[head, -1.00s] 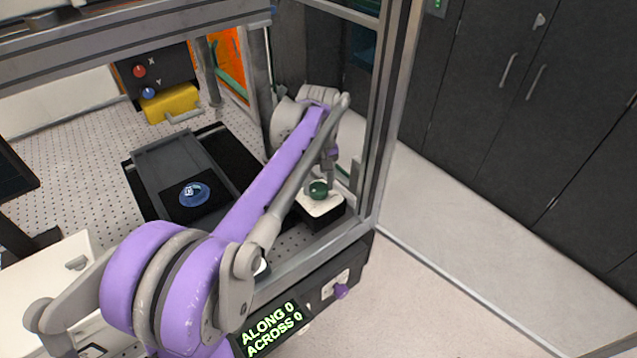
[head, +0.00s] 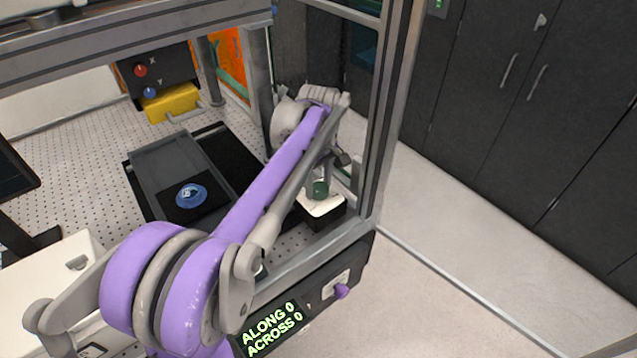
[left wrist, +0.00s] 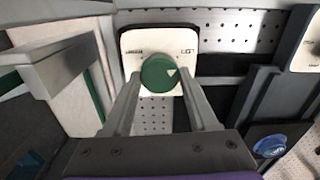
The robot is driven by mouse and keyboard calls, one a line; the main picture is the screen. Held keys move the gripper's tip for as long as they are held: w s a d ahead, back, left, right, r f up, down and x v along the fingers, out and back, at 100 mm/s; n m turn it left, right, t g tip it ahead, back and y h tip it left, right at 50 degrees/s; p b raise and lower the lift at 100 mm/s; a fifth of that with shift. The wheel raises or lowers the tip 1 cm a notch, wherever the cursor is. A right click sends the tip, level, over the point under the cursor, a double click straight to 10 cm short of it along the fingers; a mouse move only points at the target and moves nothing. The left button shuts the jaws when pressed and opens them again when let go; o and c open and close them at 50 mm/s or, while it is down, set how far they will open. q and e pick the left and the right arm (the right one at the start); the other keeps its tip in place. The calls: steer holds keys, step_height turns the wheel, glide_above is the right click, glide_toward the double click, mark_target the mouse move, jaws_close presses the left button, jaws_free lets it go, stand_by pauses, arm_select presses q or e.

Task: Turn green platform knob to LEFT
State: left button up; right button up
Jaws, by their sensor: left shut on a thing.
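The green knob (head: 320,189) sits on a white-topped black box (head: 322,207) at the front right corner of the bench. My right gripper is not in view.
A dark stage (head: 168,160) with a blue disc (head: 191,196) lies left of my arm. A metal frame post (head: 385,110) stands close right of the knob. The display (head: 272,329) reads ALONG 0, ACROSS 0. A purple knob (head: 341,291) is on the front panel.

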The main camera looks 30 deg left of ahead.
mark_target(319, 187)
arm_select(q)
steer(key=o, duration=1.4)
steer(key=shift+c, duration=0.2)
step_height(319, 187, up, 11)
steer(key=shift+p, duration=0.35)
steer(key=shift+f, duration=0.15)
